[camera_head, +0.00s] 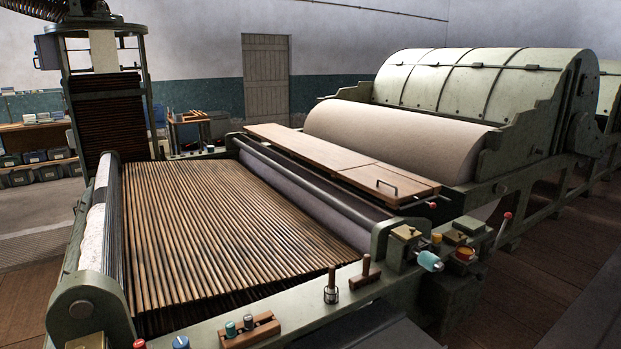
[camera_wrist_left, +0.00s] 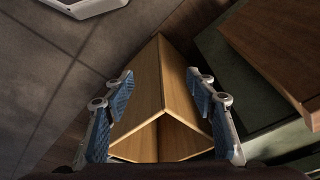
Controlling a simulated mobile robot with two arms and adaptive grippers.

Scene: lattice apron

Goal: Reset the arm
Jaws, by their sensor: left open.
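My left gripper (camera_wrist_left: 163,92) shows only in the left wrist view. Its two blue-padded fingers are spread open. A light wooden piece folded like a roof (camera_wrist_left: 147,88) lies between the fingers in that picture, with its ridge toward the camera. The fingers are on either side of it and do not close on it; whether a pad touches it I cannot tell. No arm or gripper of mine shows in the head view. My right gripper is in neither view.
The head view shows a green machine with a slatted wooden lattice apron (camera_head: 215,225), a wide pale roller (camera_head: 390,140) and a brown board with a handle (camera_head: 330,158). Wooden holders and knobs stand on the front rail (camera_head: 300,318). Shelves (camera_head: 40,140) stand at the left.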

